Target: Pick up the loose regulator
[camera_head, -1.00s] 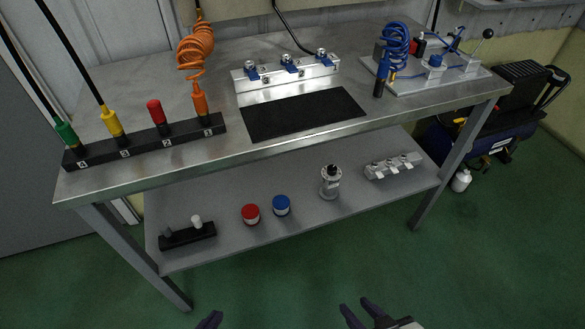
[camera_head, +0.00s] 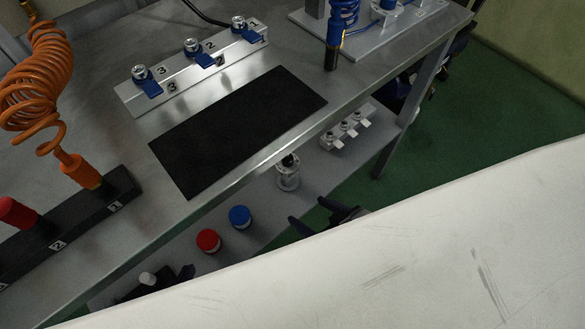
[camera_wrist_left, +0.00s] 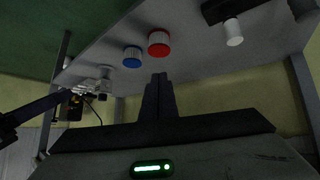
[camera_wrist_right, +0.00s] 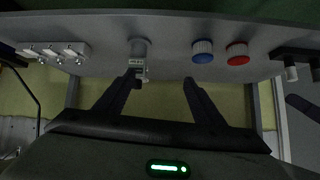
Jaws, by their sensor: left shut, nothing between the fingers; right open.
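The loose regulator (camera_head: 288,174), a small silver cylinder with a dark top, stands on the lower shelf (camera_head: 255,186). My right gripper (camera_head: 312,212) is open and empty in front of the shelf, below and right of the regulator in the head view. In the right wrist view the regulator (camera_wrist_right: 139,50) lies beyond the left finger, whose tip overlaps its near end; I cannot tell if they touch. My left gripper (camera_wrist_left: 160,80) is shut and empty, pointing towards the red-lidded jar. The regulator also shows in the left wrist view (camera_wrist_left: 104,74).
A red-lidded jar (camera_head: 208,240) and a blue-lidded jar (camera_head: 239,216) stand left of the regulator. A silver block with several fittings (camera_head: 346,128) is to its right. The bench top (camera_head: 215,85) overhangs the shelf. My own white arm covers the lower right of the head view.

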